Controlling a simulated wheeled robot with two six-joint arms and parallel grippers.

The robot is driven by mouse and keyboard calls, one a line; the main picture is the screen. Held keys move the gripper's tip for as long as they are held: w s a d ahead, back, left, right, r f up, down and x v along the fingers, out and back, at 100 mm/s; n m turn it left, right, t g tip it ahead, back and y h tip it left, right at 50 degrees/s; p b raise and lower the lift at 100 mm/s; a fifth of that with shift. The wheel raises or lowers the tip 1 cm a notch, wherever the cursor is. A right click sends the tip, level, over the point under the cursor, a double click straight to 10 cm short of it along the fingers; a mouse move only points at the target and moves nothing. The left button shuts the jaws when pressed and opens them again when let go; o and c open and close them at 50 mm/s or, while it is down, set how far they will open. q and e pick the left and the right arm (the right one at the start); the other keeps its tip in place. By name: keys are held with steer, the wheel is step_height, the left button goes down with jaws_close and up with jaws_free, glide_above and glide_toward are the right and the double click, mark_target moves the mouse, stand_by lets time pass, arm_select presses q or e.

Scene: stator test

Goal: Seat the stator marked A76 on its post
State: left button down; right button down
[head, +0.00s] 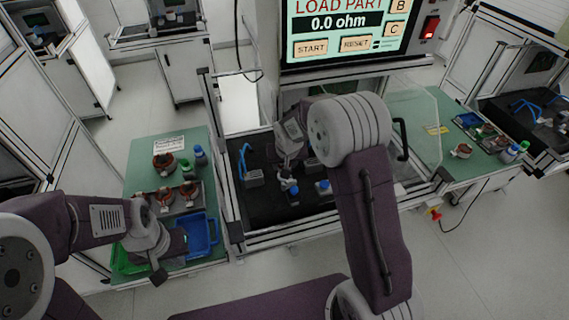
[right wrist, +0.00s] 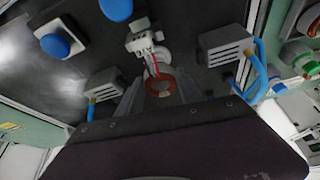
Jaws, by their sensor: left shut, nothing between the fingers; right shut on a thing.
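My right gripper (right wrist: 160,92) is shut on a copper-wound ring stator (right wrist: 160,86) in the right wrist view. No marking can be read on the stator, so I cannot tell if it is A76. It is close to a pale clamp-like fixture (right wrist: 143,40) with a red strip; the post itself is not clear, and I cannot tell whether the stator touches it. In the head view my right arm reaches into the black-floored test station and hides the stator.
Grey blocks (right wrist: 227,44) with blue hoses flank the fixture; blue buttons (right wrist: 56,45) stand beyond. The left green table (head: 143,181) holds several stators, a blue bin (head: 202,235) and a green bin. A tester screen (head: 345,30) reads 0.0 ohm. A right table (head: 437,166) holds more parts.

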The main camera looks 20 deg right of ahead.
steer(key=shift+f+b, duration=0.45)
steer(key=shift+f, duration=0.15)
steer(key=shift+f+b, duration=0.3)
steer(key=shift+f, duration=0.05)
steer(key=c, duration=0.7)
jaws_free()
steer(key=v, duration=0.9)
steer(key=shift+r, duration=0.1)
